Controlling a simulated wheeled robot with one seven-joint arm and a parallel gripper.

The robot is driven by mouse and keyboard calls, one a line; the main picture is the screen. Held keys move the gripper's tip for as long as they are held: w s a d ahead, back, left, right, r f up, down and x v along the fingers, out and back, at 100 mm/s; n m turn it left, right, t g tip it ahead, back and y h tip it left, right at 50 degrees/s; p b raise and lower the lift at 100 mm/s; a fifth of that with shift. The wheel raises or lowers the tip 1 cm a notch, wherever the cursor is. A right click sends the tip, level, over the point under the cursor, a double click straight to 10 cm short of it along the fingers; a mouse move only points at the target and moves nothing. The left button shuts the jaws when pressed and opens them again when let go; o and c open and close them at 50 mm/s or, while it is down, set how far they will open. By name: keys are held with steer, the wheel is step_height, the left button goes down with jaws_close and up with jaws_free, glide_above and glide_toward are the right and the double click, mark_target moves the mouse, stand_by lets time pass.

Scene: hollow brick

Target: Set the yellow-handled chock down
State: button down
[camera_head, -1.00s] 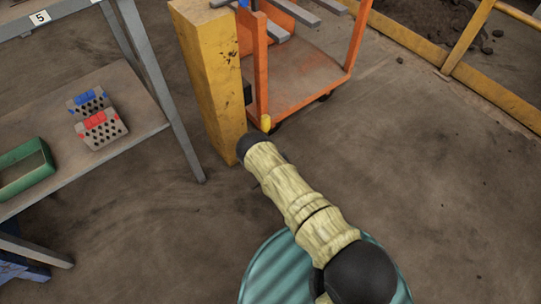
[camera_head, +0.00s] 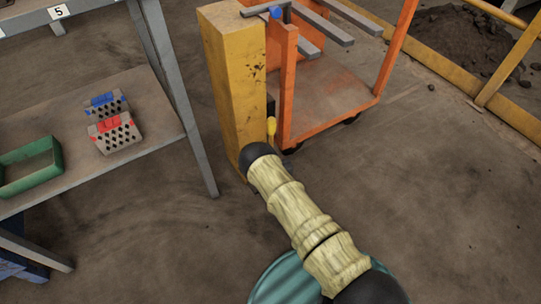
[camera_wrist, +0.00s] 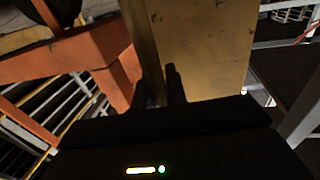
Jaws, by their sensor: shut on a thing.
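A small yellow part (camera_head: 271,126), which looks like the chock's handle, shows in the head view just beyond the black end of my forearm. It appears between the yellow post (camera_head: 234,90) and the orange cart (camera_head: 322,95). The rest of the chock is hidden or too dark to make out. In the wrist view my gripper (camera_wrist: 159,76) shows two dark fingers close together, shut on the chock. The held part cannot be seen there. The post (camera_wrist: 200,45) fills the space behind the fingertips, with orange cart framing to the left. Contact with the floor cannot be told.
A grey shelf (camera_head: 110,168) on the left carries a green tray (camera_head: 30,165) and red- and blue-marked perforated bricks (camera_head: 113,132). A yellow railing (camera_head: 435,65) and dark rubble (camera_head: 470,40) lie at the back right. The floor (camera_head: 430,190) on the right is clear.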

steer(key=shift+w+f+b, duration=0.1)
steer(key=shift+f+b, duration=0.8)
steer(key=shift+f, duration=0.1)
steer(key=shift+d+r, duration=0.1)
steer(key=shift+d, duration=0.1)
steer(key=shift+a+f+b, duration=0.2)
steer(key=shift+f+b, duration=0.35)
steer(key=shift+f, duration=0.1)
step_height(320, 180, down, 3)
steer(key=b, duration=0.2)
steer(key=shift+r+b, duration=0.2)
steer(key=shift+b, duration=0.1)
steer(key=shift+w+a+b, duration=0.15)
steer(key=shift+b, duration=0.15)
